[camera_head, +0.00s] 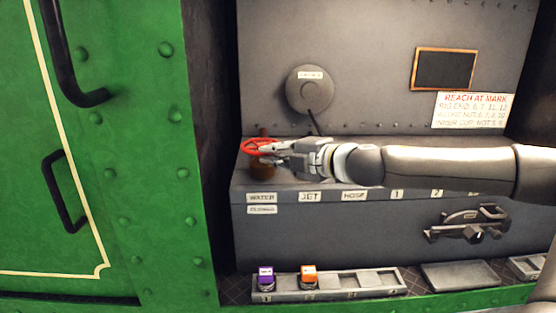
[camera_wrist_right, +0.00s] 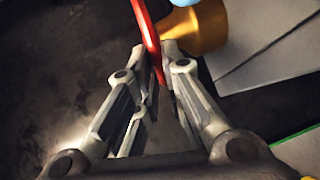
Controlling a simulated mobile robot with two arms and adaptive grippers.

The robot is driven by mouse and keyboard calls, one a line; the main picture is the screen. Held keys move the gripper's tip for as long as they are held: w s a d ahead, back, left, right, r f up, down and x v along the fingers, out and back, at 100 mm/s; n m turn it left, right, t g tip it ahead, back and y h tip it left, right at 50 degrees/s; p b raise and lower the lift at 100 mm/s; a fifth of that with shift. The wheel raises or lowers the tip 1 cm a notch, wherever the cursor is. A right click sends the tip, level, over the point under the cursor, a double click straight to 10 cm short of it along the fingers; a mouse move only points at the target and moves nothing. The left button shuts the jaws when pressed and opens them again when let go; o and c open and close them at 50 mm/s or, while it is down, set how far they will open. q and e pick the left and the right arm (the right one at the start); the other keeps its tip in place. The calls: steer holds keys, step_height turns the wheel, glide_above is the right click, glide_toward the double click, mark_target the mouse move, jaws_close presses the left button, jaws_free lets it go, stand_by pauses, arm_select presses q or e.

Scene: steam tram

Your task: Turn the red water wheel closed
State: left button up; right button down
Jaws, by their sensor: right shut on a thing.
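The red water wheel (camera_head: 255,147) sits on a brown stem on the grey ledge, above a label reading WATER (camera_head: 262,198). A smaller label under it seems to read CLOSED (camera_head: 262,210). My right gripper (camera_head: 268,152) reaches in from the right and is shut on the wheel's rim. In the right wrist view the red rim (camera_wrist_right: 146,35) passes between the two fingers (camera_wrist_right: 157,62), with the brass-coloured stem (camera_wrist_right: 205,27) beside it. The near side of the wheel is partly hidden by the fingers. My left gripper is not in view.
A round grey dial (camera_head: 310,88) with a lever stands behind the wheel. A tray (camera_head: 370,283) below holds a purple-topped (camera_head: 266,276) and an orange-topped (camera_head: 308,276) item. A green riveted wall (camera_head: 130,150) bounds the left.

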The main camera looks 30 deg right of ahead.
stand_by(0.3)
steer(key=c, duration=1.5)
jaws_free()
steer(key=shift+c, duration=0.2)
steer(key=v, duration=1.2)
steer(key=shift+a, duration=0.2)
